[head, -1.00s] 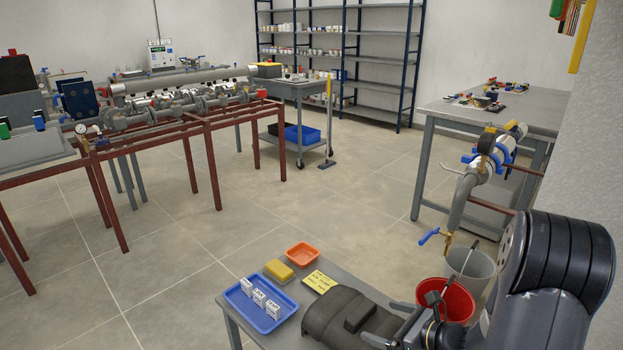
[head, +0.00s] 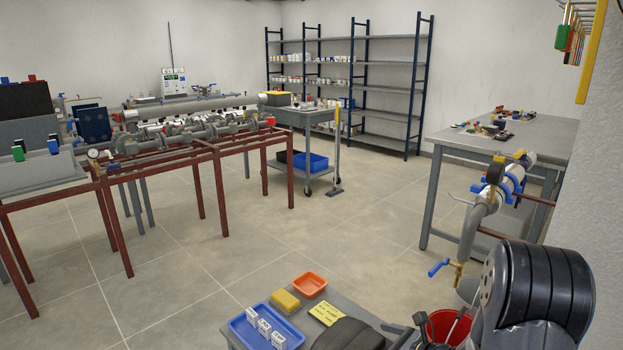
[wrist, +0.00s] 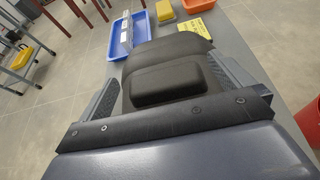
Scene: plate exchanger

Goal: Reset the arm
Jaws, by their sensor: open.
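My gripper (head: 398,337) is at the bottom of the head view, by the near grey table. In the wrist view my gripper (wrist: 170,90) is open, with a grey finger to each side. A dark, rounded, padded-looking object (wrist: 165,78) shows between the fingers. I cannot tell whether they touch it. It also shows in the head view (head: 348,336), cut by the bottom edge.
The near table (head: 362,310) bears a blue tray (head: 240,325) with white labelled boxes, a yellow block (head: 286,301), an orange bowl (head: 310,284) and a yellow note (head: 327,314). A red bucket (head: 440,325) stands right. Open floor lies beyond.

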